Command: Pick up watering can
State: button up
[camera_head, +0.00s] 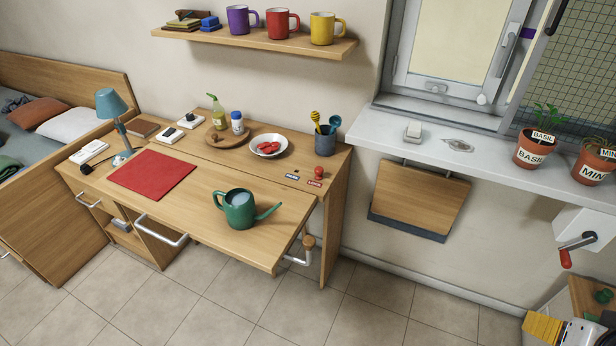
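A green watering can (239,211) stands upright on the right part of the wooden desk (190,215), near the front edge. Its handle loop is on the left and its spout points right. Its round top opening shows a pale blue-grey inside. Nothing touches the can from above. I do not see my gripper's fingertips.
A red mat (152,174) lies left of the can. Behind are a bowl (269,146), a wooden board with bottles (228,138) and a utensil cup (325,142). A shelf with mugs (270,40) hangs above. The floor (300,315) in front is clear.

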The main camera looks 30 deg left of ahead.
aim_at(237, 205)
jog(key=u, duration=1.95)
